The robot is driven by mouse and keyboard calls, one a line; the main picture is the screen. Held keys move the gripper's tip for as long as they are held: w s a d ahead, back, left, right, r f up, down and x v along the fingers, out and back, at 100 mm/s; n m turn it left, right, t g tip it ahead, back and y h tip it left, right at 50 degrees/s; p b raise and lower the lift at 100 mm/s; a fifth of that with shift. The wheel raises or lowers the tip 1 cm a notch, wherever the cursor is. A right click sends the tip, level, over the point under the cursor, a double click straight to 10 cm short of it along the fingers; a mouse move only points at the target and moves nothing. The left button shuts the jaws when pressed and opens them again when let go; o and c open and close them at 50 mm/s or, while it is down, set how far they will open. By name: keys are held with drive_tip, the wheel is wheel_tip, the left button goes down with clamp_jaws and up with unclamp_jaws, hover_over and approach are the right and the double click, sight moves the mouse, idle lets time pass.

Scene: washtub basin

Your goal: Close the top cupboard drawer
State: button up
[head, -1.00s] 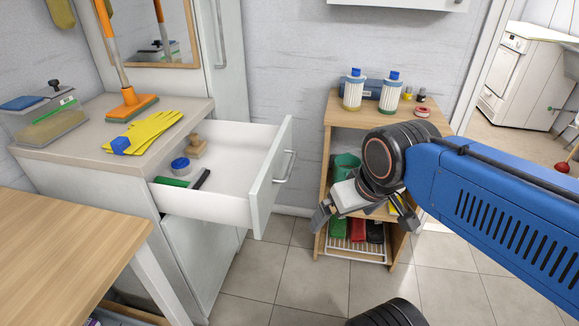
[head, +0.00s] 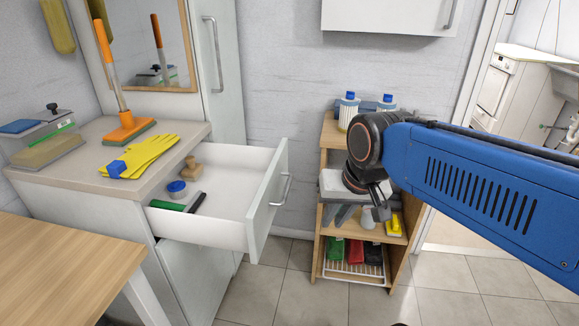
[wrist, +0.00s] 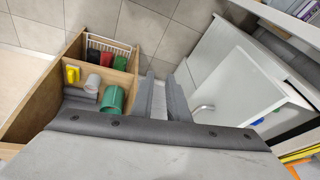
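The top drawer (head: 268,207) of the white cupboard stands pulled out in the head view. Its front panel with a bar handle (head: 283,188) faces right. It holds a blue-lidded tin (head: 177,187), a wooden item (head: 189,168) and a green-and-black brush (head: 178,205). My gripper (head: 365,212) is to the right of the drawer front, apart from it, in front of the wooden shelf. In the wrist view its two grey fingers (wrist: 158,98) show a gap with nothing held. A white panel with a handle (wrist: 203,108) lies to their right; I cannot tell if it is the drawer front.
The cupboard top (head: 72,150) carries yellow gloves (head: 140,157) and an orange brush (head: 127,128). A wooden table (head: 60,265) is at lower left. The wooden shelf (head: 332,132) stands behind my gripper. Tiled floor (head: 290,290) lies open between cupboard and shelf.

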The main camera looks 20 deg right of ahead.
drive_tip(key=w+d+r+m, duration=0.1)
drive_tip(key=w+r+m, duration=0.1)
drive_tip(key=w+m, duration=0.1)
drive_tip(key=w+d+r+m+g+y, duration=0.1)
drive_tip(key=w+m, duration=0.3)
drive_tip(key=w, duration=0.2)
drive_tip(key=w+d+r+m, duration=0.1)
drive_tip(key=w+r+m, duration=0.1)
drive_tip(key=w+m, duration=0.2)
drive_tip(key=shift+w+d+r+y, duration=0.15)
drive_tip(key=shift+w+r+y, duration=0.2)
drive_tip(key=shift+w, duration=0.15)
clamp_jaws()
drive_tip(key=w+d+r+m+y, duration=0.1)
drive_tip(key=w+d+m, duration=0.5)
drive_tip(key=w+m, duration=0.45)
drive_tip(key=w+a+f, duration=0.6)
drive_tip(key=f, duration=0.3)
drive_tip(key=shift+w+g, duration=0.15)
drive_tip(key=shift+g, duration=0.25)
drive_tip(key=shift+n+y, duration=0.25)
hover_over(218, 168)
drive_tip(key=d, duration=0.1)
drive_tip(key=shift+s+d, duration=0.1)
drive_tip(key=shift+s, duration=0.35)
drive_tip(key=shift+w+a+r, duration=0.1)
drive_tip(key=shift+w+a, duration=0.2)
drive_tip(key=shift+a, duration=0.2)
drive_tip(key=shift+r, duration=0.1)
